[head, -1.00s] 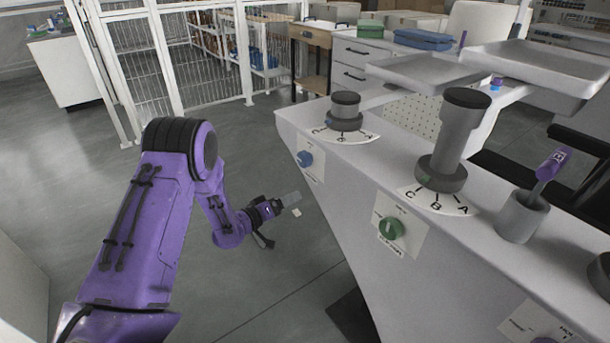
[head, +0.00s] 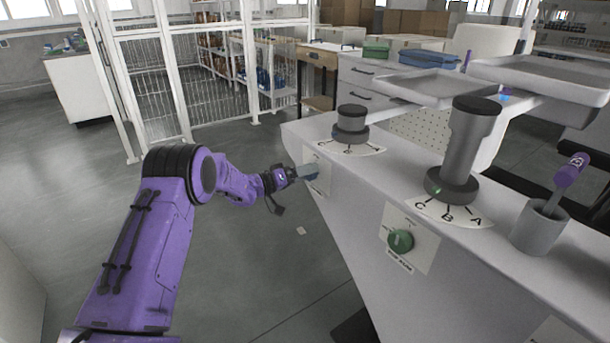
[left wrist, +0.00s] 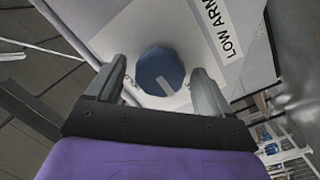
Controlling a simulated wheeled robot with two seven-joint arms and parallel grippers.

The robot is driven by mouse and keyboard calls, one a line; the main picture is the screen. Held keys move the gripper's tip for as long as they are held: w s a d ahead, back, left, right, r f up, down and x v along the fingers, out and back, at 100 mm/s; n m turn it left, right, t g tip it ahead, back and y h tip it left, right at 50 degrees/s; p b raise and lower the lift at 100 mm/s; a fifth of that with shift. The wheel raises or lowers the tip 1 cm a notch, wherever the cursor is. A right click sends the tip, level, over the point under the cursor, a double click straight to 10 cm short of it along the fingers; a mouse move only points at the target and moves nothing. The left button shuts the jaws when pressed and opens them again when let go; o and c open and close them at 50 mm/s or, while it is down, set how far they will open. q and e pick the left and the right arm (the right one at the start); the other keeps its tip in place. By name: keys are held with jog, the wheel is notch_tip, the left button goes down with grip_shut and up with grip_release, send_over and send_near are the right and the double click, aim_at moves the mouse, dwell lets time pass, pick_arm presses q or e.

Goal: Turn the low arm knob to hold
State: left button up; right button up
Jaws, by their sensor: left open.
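The low arm knob (left wrist: 160,71) is a round blue knob with a pale pointer mark, on a white plate labelled "LOW ARM" (left wrist: 222,30) in the left wrist view. My left gripper (left wrist: 162,84) is open, with one finger to each side of the knob in that view. I cannot tell whether the fingers touch it. In the head view my left gripper (head: 308,172) is at the knob's plate (head: 318,160) on the console's side and hides the knob. My right gripper is not in view. The plate's setting words are not readable.
The white console (head: 345,215) also carries a green knob (head: 400,241), a short dark dial (head: 351,124), a tall grey lever (head: 468,150) and a cup with a purple-handled tool (head: 541,222). Grey trays (head: 440,88) stand behind. The floor left of the console is clear.

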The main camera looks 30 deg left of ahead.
pick_arm(q)
jog(key=c, duration=1)
jog(key=shift+c, duration=0.2)
jog(key=shift+m, duration=0.4)
jog(key=shift+s+d+f+m+g+y+b, duration=0.15)
jog(key=shift+m+y, duration=0.25)
jog(key=shift+m, duration=2.25)
jog(key=shift+w+r+m+g+y+b, duration=0.15)
jog(key=shift+m+y, duration=0.25)
jog(key=shift+m, duration=2.2)
jog(key=shift+s+d+f+m+y+b, duration=0.15)
jog(key=shift+m+y, duration=0.25)
jog(key=shift+m, duration=2.25)
jog(key=shift+a, duration=0.1)
jog(key=o, duration=1)
